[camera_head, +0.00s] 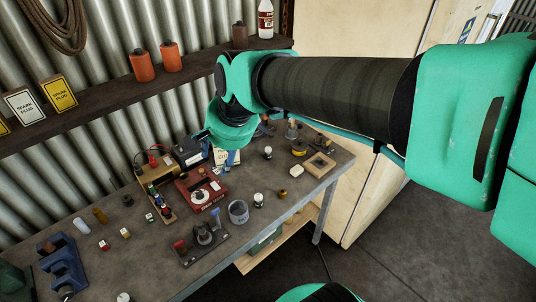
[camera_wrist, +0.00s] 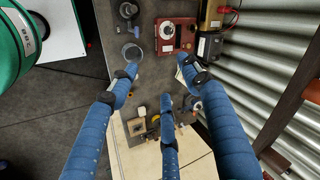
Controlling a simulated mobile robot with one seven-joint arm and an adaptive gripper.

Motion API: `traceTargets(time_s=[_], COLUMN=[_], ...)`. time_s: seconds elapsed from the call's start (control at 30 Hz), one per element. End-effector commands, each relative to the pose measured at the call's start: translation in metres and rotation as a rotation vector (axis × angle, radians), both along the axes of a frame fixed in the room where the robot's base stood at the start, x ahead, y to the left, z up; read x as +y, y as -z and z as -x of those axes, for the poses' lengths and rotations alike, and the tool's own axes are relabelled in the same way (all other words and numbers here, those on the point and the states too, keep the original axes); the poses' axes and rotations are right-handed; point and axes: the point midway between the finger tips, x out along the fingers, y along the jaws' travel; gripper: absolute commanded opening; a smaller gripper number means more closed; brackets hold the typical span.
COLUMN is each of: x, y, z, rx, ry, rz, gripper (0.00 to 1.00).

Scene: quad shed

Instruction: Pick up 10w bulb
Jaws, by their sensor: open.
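Several small bulb-like items stand on the workbench (camera_head: 130,235). One with a white top and dark base (camera_head: 258,199) stands right of a clear round jar (camera_head: 238,211). Another pale-topped one (camera_head: 268,152) stands farther back, right of my gripper. A third pale one (camera_head: 123,297) is at the front edge of the picture. No wattage marking is readable, so I cannot tell which is the 10w bulb. My gripper (camera_wrist: 165,88) has its blue fingers spread and empty in the wrist view, above the bench. In the head view my arm hides part of the bench's back.
A wooden square block (camera_head: 319,165) lies right. A shelf (camera_head: 120,92) runs along the corrugated wall.

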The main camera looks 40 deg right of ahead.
Motion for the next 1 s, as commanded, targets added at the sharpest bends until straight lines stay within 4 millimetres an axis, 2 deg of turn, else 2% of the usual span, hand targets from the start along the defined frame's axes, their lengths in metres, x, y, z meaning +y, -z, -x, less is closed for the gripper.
traceTargets(time_s=[0.03,0.2,0.37,0.53,0.8,1.0], x=[-0.011,-0.049,-0.091,-0.142,-0.233,-0.298], y=[0.004,0.019,0.042,0.071,0.133,0.184], z=[-0.014,-0.057,-0.092,-0.125,-0.157,-0.165], rx=[0.010,0.029,0.044,0.054,0.063,0.058], ry=[0.083,0.388,0.678,0.992,1.501,1.851], rz=[-0.039,-0.184,-0.318,-0.456,-0.669,-0.811], gripper=[0.48,0.48,0.48,0.48,0.48,0.48])
